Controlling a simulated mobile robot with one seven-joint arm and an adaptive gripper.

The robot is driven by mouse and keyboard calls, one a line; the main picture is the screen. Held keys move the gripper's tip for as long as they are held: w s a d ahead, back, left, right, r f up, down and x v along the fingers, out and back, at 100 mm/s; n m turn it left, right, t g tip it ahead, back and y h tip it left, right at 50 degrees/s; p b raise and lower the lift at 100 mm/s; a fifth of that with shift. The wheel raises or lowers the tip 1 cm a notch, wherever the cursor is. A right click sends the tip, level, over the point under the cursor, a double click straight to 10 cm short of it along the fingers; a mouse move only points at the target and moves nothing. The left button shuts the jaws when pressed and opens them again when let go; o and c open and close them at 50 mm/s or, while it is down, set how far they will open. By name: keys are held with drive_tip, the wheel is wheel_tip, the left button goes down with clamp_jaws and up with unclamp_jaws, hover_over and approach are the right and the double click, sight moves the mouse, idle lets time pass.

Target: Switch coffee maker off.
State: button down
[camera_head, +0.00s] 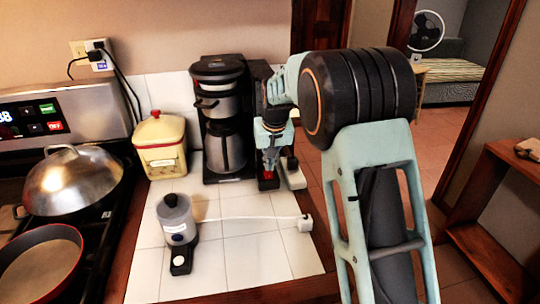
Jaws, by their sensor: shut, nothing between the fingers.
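The coffee maker (219,72) is black and silver and stands upright at the back of the white tiled counter. A silver and black carafe (227,148) sits in it. My gripper (269,166) points down just right of the carafe, with its fingers shut and empty. A small red switch (267,175) on a dark base shows right below the fingertips. I cannot tell whether the fingertips touch it, or whether it is on or off. My arm hides part of the area behind the gripper.
A yellow canister (160,146) stands left of the coffee maker. A small grinder-like appliance (178,222) with a white cord is in front. The stove with a domed lid (72,180) and a pan (40,264) is at left.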

drive_tip(key=shift+f, duration=0.2)
drive_tip(key=shift+w+f, duration=0.2)
drive_tip(key=shift+f, duration=0.2)
drive_tip(key=shift+s, duration=0.2)
drive_tip(key=shift+s+d+b, duration=0.15)
drive_tip(key=shift+s+b, duration=0.35)
drive_tip(key=shift+s, duration=0.2)
